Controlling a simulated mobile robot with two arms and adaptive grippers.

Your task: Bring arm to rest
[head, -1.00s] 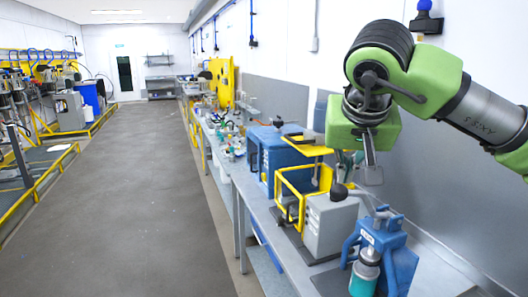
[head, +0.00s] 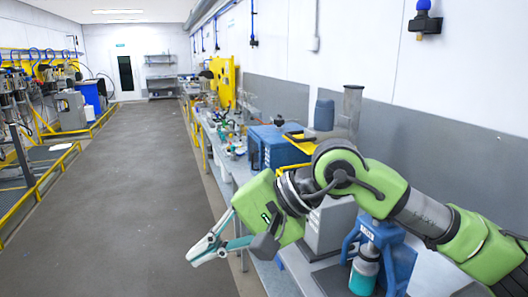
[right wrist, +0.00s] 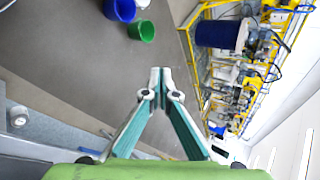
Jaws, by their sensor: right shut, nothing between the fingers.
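My right gripper (head: 197,258) points left and down, out past the bench's front edge over the grey floor (head: 140,190). In the right wrist view its teal-and-grey fingers (right wrist: 160,76) meet at the tips, with nothing between them. My left gripper is not in view.
A workbench (head: 222,170) runs along the right wall. A blue machine (head: 272,150) and a blue stand with a teal bottle (head: 364,270) are on it, partly behind my arm. The wrist view shows a green bucket (right wrist: 142,31) and blue barrel (right wrist: 220,34).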

